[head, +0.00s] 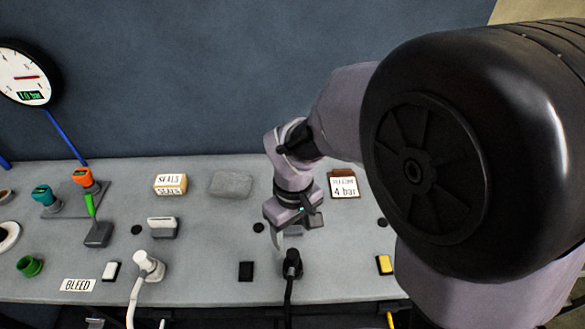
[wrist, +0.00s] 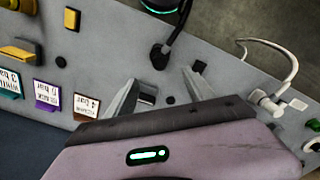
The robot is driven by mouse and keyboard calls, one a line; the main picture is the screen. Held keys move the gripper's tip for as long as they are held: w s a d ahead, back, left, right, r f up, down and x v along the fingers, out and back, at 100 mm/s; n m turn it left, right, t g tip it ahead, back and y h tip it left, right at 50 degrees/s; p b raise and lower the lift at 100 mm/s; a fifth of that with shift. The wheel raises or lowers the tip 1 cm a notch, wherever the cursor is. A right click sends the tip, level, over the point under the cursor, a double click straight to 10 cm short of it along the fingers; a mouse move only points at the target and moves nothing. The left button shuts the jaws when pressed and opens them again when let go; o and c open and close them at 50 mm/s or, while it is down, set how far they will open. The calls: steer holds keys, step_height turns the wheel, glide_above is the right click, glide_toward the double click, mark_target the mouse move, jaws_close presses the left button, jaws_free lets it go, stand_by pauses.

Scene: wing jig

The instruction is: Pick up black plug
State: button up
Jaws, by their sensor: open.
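The black plug (head: 292,262) stands on the grey panel near its front edge, with a black cable running from it toward the front. In the wrist view the black plug (wrist: 160,56) lies just beyond the fingertips, its cable rising to the top. My gripper (head: 281,238) is just behind the plug in the head view. In the wrist view my gripper (wrist: 158,78) has its two fingers spread wide with nothing between them, and the plug is roughly in line with the gap. I cannot tell the exact height of the fingertips above the panel.
A black square (head: 246,271) sits left of the plug, and a white plug (head: 149,266) with a white cable is farther left. A yellow block (head: 384,264) is to the right. A "4 bar" card (head: 344,185) stands behind. The panel (head: 205,255) between is mostly clear.

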mark_target(292, 254)
steer(key=f+b, duration=0.2)
steer(key=f, duration=0.7)
steer(key=shift+a+f, duration=0.2)
steer(key=f+b, duration=0.1)
steer(key=f, duration=0.1)
steer(key=f+b, duration=0.1)
steer(key=f, duration=0.2)
steer(key=shift+w+d+f, duration=0.15)
steer(key=shift+w+f, duration=0.05)
steer(key=shift+f, duration=0.15)
steer(key=shift+r, duration=0.1)
jaws_close()
